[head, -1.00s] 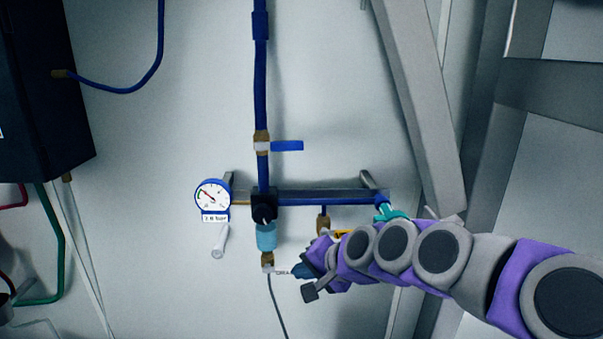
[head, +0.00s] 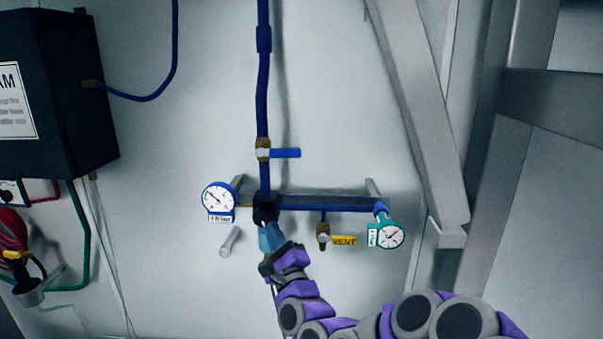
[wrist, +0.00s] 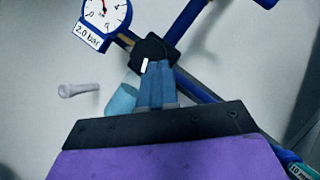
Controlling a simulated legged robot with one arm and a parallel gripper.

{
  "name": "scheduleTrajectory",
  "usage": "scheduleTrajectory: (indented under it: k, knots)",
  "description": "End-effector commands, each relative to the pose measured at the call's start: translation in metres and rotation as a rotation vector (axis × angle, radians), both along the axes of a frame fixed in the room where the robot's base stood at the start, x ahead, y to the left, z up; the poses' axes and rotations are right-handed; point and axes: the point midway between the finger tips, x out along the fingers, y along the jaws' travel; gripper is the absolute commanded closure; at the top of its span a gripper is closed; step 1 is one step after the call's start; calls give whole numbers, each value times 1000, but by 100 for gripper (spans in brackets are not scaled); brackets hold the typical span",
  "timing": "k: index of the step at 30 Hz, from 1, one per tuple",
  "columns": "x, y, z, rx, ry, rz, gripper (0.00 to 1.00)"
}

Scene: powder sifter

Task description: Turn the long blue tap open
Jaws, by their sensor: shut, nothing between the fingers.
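The long blue tap (head: 285,153) is a flat blue handle on a brass valve (head: 263,149) in the vertical blue pipe. The handle points sideways to the right, across the pipe. My gripper (head: 267,225) is well below it, at the black regulator knob (head: 263,208). In the wrist view my gripper (wrist: 156,66) has its blue fingers together, with their tips at or just in front of the black knob (wrist: 153,50). I cannot tell whether they touch it.
A round gauge (head: 218,196) is left of the regulator, and a teal gauge (head: 388,234) is at the pipe's right end. A brass valve with a yellow VENT tag (head: 344,240) hangs between. A slanted grey beam (head: 420,110) stands right. Wall around the tap is clear.

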Motion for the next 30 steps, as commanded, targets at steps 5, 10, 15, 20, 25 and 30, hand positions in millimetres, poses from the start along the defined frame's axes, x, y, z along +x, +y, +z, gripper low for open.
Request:
scheduleTrajectory:
  k: [5,10,15,20,25,30]
  knots:
    - [-5,-8,12,298,-67,16,100]
    - [-15,-28,20,574,-145,37,100]
    - [-23,-46,24,732,-204,57,100]
    - [-22,-48,29,761,-217,61,100]
    - [-8,-46,47,755,-222,62,100]
    - [14,-45,68,757,-223,62,100]
